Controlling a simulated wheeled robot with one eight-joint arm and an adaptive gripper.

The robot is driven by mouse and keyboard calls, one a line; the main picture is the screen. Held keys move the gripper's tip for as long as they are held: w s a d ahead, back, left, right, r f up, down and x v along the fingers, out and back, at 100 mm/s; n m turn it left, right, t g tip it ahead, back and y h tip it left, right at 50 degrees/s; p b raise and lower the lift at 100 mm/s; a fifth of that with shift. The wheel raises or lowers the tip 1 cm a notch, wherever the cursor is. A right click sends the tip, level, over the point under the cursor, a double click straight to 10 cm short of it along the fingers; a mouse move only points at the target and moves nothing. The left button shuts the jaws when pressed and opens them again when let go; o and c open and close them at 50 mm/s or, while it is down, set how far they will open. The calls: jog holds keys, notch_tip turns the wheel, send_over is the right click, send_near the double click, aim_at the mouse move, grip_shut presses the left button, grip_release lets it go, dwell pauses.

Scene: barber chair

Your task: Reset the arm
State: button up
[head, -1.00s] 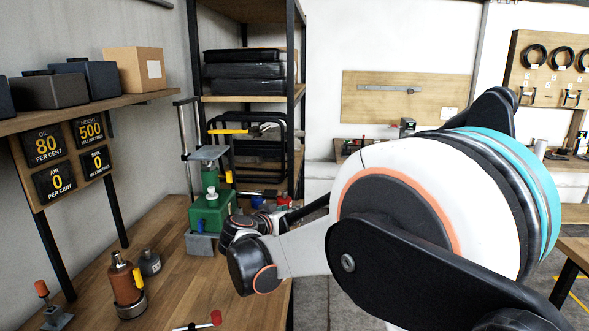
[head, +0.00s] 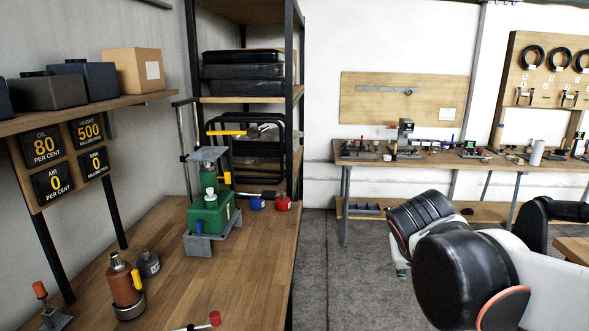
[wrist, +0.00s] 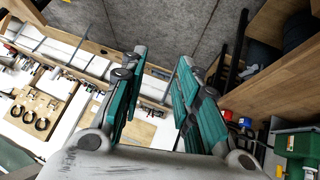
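My arm (head: 465,275) is folded at the lower right of the head view, over the floor and clear of the left workbench. My gripper (wrist: 162,58) shows in the wrist view with its two teal-padded fingers apart and nothing between them. In the head view the gripper is mostly hidden behind the arm links.
The left workbench (head: 245,270) holds a green press unit (head: 210,215), a blue pot (head: 257,203), a red pot (head: 282,203) and a copper bottle (head: 123,287). A dark shelf rack stands behind it. A back bench (head: 365,160) carries tools. Grey floor (head: 320,260) lies open between.

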jog(key=s+a+f+y, duration=0.2)
jog(key=s+f, duration=0.1)
jog(key=s, duration=0.4)
jog(key=s+a+f+n+y, duration=0.1)
jog(key=s+a+f, duration=0.1)
jog(key=s, duration=0.6)
jog(key=shift+s+a+f+y, duration=0.3)
jog(key=shift+f+y, duration=0.1)
jog(key=shift+f, duration=0.2)
